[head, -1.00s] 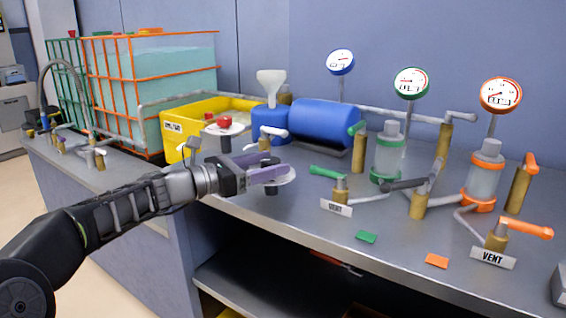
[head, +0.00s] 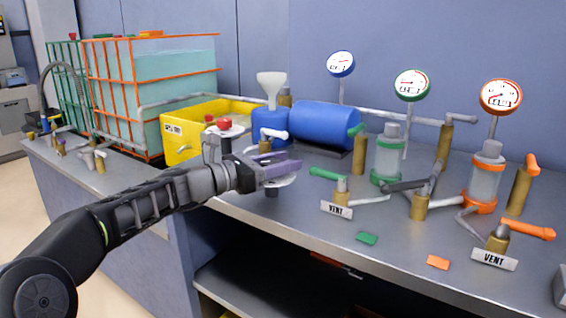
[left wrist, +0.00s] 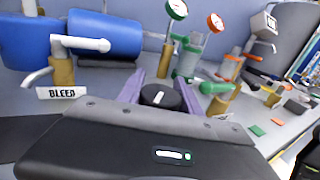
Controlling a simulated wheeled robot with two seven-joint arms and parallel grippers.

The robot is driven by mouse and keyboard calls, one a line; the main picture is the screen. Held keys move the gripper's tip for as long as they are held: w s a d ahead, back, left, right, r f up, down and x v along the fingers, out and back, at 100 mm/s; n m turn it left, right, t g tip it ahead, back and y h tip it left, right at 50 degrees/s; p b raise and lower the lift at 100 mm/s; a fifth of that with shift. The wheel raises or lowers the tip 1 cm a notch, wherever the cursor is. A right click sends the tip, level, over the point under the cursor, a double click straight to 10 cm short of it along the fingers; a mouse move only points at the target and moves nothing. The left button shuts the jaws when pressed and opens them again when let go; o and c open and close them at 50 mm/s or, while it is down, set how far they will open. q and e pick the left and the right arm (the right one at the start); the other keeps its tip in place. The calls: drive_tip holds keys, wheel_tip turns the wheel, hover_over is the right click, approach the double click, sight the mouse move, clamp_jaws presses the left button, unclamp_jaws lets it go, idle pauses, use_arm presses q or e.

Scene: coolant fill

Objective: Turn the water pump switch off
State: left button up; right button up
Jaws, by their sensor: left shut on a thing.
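The pump switch is a round black knob (left wrist: 160,97) with a white pointer line, seen in the left wrist view between my purple fingers. In the head view its white disc (head: 284,182) on a short dark post shows under my gripper, and the knob is mostly hidden by the fingers. My left gripper (head: 283,171) is shut on the knob. The pointer line looks tilted in the left wrist view; I cannot tell which setting it marks. My right gripper is not in view.
A red button (head: 224,123) on a white disc stands behind my left wrist. A valve with a BLEED label (left wrist: 62,92) is close by, and a green-handled vent valve (head: 328,173) stands to the right. A yellow bin (head: 184,150) and blue tank (head: 325,124) are behind. The counter's front is mostly clear.

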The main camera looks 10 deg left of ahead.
use_arm(q)
drive_tip(key=c, duration=0.6)
